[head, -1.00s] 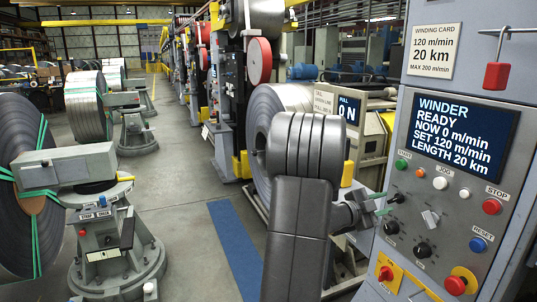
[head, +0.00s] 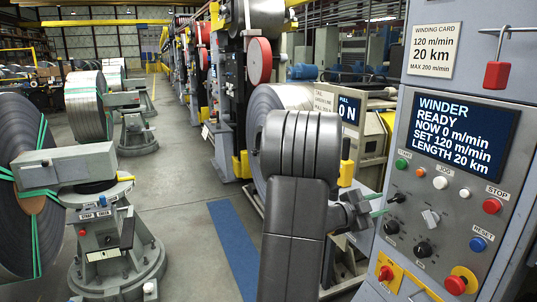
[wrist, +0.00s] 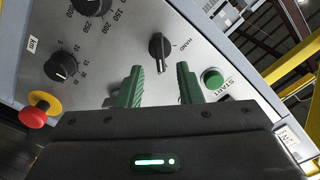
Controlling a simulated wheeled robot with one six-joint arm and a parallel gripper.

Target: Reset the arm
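My gripper (head: 379,204) is at the left side of the winder control panel (head: 445,215). Its two green fingers are apart with nothing between them in the wrist view (wrist: 161,84). A black selector knob (wrist: 159,47) marked HAND is beyond the fingertips; it also shows in the head view (head: 397,198), close to the fingers. A clear gap shows in the wrist view, and I see no contact. The green START button (wrist: 213,78) is right of the fingers. The screen (head: 461,137) reads WINDER READY, NOW 0 m/min, SET 120 m/min, LENGTH 20 km.
The panel has a red STOP button (head: 492,206), a blue RESET button (head: 478,244) and a red mushroom button (head: 456,284) on yellow. A winding card (head: 434,50) hangs above. A steel coil (head: 275,107) is behind my arm. Open floor (head: 185,200) is on the left.

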